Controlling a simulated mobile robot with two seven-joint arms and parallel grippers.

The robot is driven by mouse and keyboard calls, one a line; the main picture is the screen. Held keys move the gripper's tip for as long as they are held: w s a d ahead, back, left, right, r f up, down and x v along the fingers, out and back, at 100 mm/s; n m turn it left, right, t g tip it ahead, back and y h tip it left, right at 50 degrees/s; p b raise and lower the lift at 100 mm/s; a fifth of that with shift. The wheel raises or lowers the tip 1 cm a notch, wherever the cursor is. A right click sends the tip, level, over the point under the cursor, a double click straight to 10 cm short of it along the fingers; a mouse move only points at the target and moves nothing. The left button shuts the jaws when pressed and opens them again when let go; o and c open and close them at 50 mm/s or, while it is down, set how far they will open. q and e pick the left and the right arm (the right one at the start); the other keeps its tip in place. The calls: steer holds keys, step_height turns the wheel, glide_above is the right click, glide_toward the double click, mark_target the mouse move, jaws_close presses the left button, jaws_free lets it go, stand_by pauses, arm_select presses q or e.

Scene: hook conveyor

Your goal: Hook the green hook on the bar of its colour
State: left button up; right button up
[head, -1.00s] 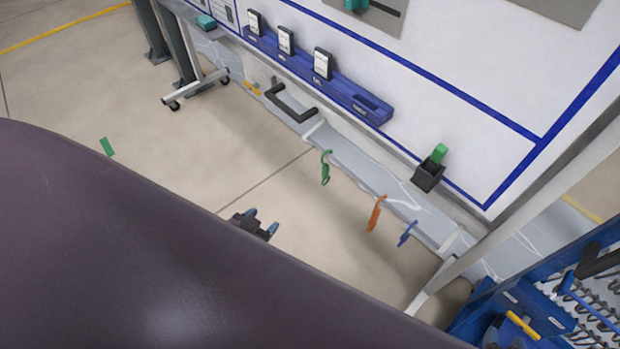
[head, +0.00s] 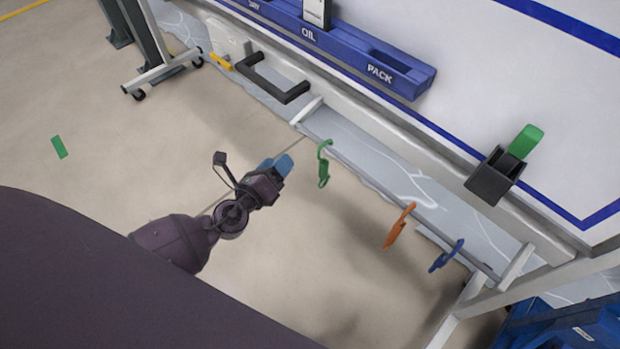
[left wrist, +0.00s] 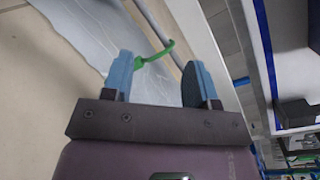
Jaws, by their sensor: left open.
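The green hook (head: 323,165) hangs from a grey rail (head: 368,185) along the front of the bench in the head view. An orange hook (head: 399,227) and a blue hook (head: 446,256) hang further right on the same rail. My left gripper (head: 279,165) is open and empty, just left of the green hook and apart from it. In the left wrist view, the green hook (left wrist: 154,55) shows beyond and between the blue fingertips (left wrist: 157,78). No bar of the hook's colour can be made out. My right gripper is not in view.
A dark U-shaped handle (head: 272,83) and a blue label rack (head: 350,48) are at the upper middle. A black holder (head: 494,176) with a green item stands at the right. White frame legs rise at lower right.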

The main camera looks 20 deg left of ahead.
mark_target(327, 160)
arm_select(q)
steer(key=w+d+f+m+h+b, duration=0.2)
steer(key=f+m+b, duration=0.1)
steer(key=f+m, duration=0.2)
steer(key=w+d+f+m+h+b, duration=0.1)
steer(key=f+m+h+b, duration=0.15)
steer(key=f+m, duration=0.2)
steer(key=w+d, duration=0.1)
steer(key=w, duration=0.2)
steer(key=w+d+m+b, duration=0.1)
steer(key=w, duration=0.2)
steer(key=w+d+f+m, duration=0.1)
steer(key=w, duration=0.3)
steer(key=shift+d+b, duration=0.3)
steer(key=shift+d, duration=0.1)
steer(key=shift+x, duration=0.8)
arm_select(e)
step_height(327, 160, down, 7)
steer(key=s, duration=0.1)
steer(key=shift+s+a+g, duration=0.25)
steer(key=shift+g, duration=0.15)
arm_select(q)
steer(key=shift+r, duration=0.15)
jaws_close()
steer(key=c, duration=0.8)
jaws_free()
jaws_close()
